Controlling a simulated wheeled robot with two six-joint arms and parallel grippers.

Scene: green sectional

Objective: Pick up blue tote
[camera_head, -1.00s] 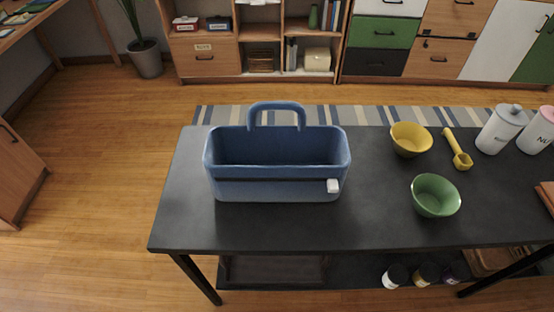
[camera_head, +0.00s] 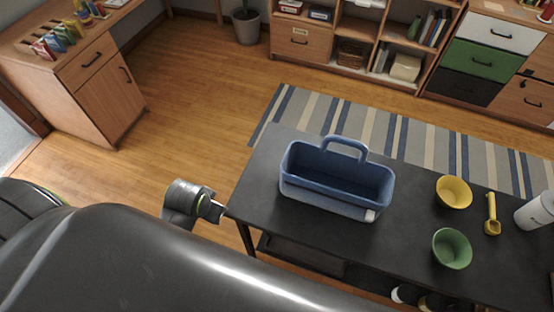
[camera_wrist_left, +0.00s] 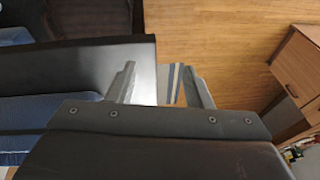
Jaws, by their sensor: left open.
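The blue tote (camera_head: 330,187) stands upright on the black table (camera_head: 290,240), near its left end, with its loop handle raised at the far side and a white tag on its near right corner. My left gripper (camera_head: 221,208) is at the table's left corner, to the left of the tote and apart from it. In the left wrist view my gripper (camera_wrist_left: 160,75) has its two fingers spread with nothing between them. Part of the blue tote (camera_wrist_left: 45,125) shows at the left of that view. My right gripper is not in view.
A yellow bowl (camera_head: 454,193), a green bowl (camera_head: 452,250), a yellow scoop (camera_head: 492,222) and a white canister (camera_head: 538,210) stand right of the tote. A striped rug (camera_head: 400,130) lies behind the table. A wooden cabinet (camera_head: 100,100) stands at the left; the floor between is clear.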

